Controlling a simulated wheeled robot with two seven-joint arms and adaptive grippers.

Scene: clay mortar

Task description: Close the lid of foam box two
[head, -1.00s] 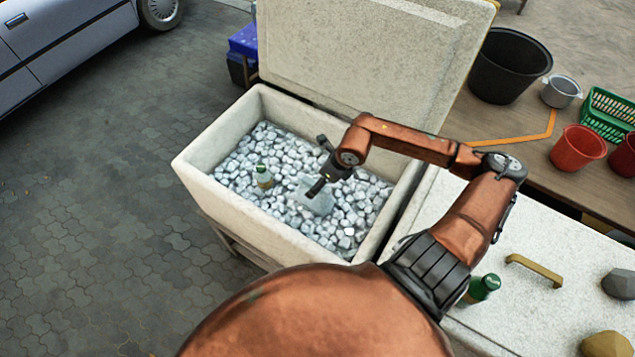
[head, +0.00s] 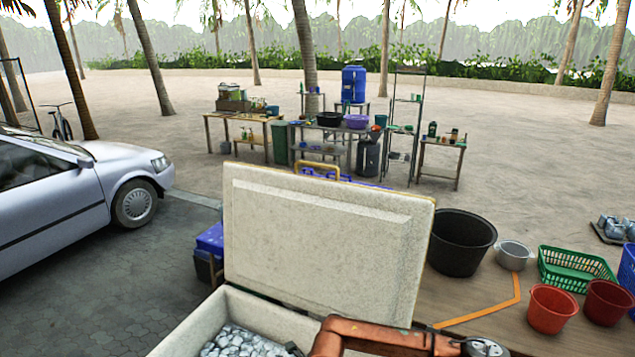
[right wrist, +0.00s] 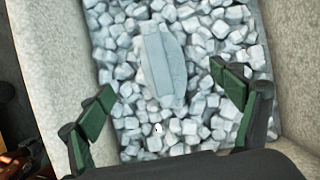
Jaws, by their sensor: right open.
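The open foam box (head: 185,335) is at the bottom of the head view, filled with ice cubes (head: 240,343). In the head view only part of my right arm (head: 385,338) shows at the bottom. My left gripper is in neither view.
A blue cooler (head: 210,245) is left of the lid. A car (head: 75,190) stands further left.

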